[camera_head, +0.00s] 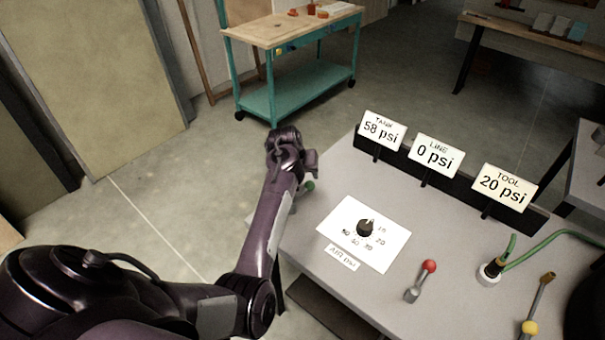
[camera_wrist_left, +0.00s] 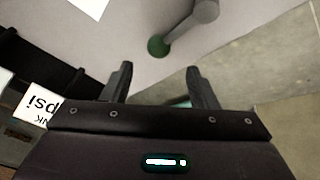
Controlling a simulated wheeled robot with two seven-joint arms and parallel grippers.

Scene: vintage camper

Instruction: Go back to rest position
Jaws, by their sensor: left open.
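My left arm comes in from the left in the head view, with its wrist near the table's left edge; its fingers are mostly hidden there. In the left wrist view my left gripper (camera_wrist_left: 159,68) is open, with nothing between its fingers. A green ball knob (camera_wrist_left: 158,47) on a grey lever shows just beyond the fingertips, apart from them as far as I can tell. The green knob (camera_head: 309,186) also shows in the head view, partly hidden beside my arm. My right gripper is in neither view.
The grey table (camera_head: 330,275) holds a dial card (camera_head: 385,245), a red-knobbed lever (camera_head: 420,281), a green hose (camera_head: 535,246) and signs reading TANK 58 psi (camera_head: 381,130), LINE 0 psi (camera_head: 436,155) and TOOL 20 psi (camera_head: 504,186). A teal cart (camera_head: 290,97) stands behind. Floor left of the table is clear.

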